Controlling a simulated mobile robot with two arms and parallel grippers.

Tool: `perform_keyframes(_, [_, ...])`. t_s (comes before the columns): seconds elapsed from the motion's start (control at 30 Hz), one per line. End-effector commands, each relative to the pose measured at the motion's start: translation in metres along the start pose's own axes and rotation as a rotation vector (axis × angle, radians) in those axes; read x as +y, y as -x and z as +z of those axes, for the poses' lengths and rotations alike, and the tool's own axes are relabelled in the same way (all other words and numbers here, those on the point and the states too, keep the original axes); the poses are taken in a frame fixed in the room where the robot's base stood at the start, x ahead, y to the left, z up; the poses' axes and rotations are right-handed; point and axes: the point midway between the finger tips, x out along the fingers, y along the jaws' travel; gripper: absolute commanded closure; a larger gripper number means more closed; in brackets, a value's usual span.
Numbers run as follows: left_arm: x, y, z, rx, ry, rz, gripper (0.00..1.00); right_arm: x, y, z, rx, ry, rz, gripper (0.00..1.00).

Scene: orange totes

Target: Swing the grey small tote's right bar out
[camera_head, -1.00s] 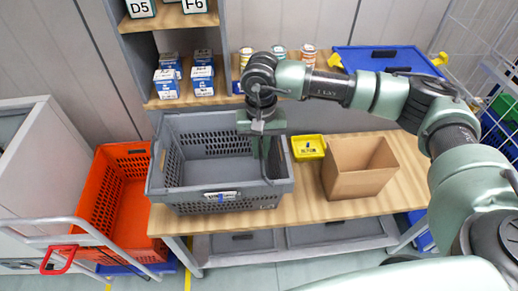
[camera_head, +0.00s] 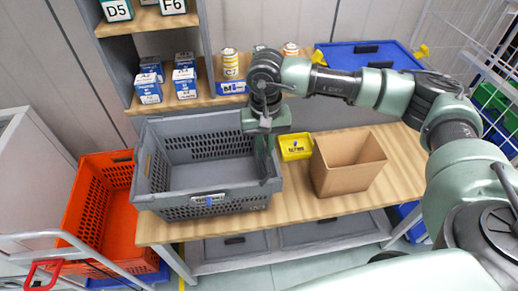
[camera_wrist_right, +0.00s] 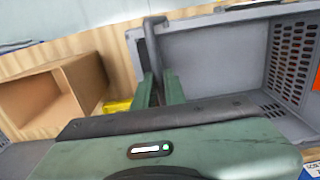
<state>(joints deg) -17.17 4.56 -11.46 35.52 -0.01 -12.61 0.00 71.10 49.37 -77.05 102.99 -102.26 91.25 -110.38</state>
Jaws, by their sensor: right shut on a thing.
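The grey small tote (camera_head: 205,188) stands on the wooden table, open at the top and empty where I can see in. It also shows in the wrist view (camera_wrist_right: 210,62). My right gripper (camera_head: 265,165) is at the tote's right side, pointing down. In the wrist view, the right gripper's fingers (camera_wrist_right: 159,90) are shut on the grey right bar (camera_wrist_right: 152,42), which runs between them and bends at its far end near the tote's rim. The gripper hides the near part of the bar. My left gripper is not in view.
A yellow bin (camera_head: 296,147) and an open cardboard box (camera_head: 345,165) stand right of the tote on the table (camera_head: 300,208). An orange tote (camera_head: 100,210) is at the left. A shelf with blue boxes (camera_head: 150,88) and cans is behind.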

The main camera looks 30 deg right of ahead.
Motion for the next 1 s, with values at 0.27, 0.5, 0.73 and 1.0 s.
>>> perform_keyframes(0.27, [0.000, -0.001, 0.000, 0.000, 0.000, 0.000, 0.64, 0.000, -0.001, 0.001, -0.001, 0.001, -0.001, 0.97])
perform_keyframes(0.5, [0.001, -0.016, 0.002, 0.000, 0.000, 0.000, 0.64, 0.013, -0.014, 0.000, -0.001, -0.001, -0.001, 0.97])
perform_keyframes(0.73, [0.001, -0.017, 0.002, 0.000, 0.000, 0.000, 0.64, 0.017, -0.014, 0.000, -0.001, 0.001, -0.002, 0.97])
perform_keyframes(1.0, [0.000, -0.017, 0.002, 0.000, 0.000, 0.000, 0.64, 0.016, -0.013, 0.000, 0.000, 0.001, -0.002, 0.45])
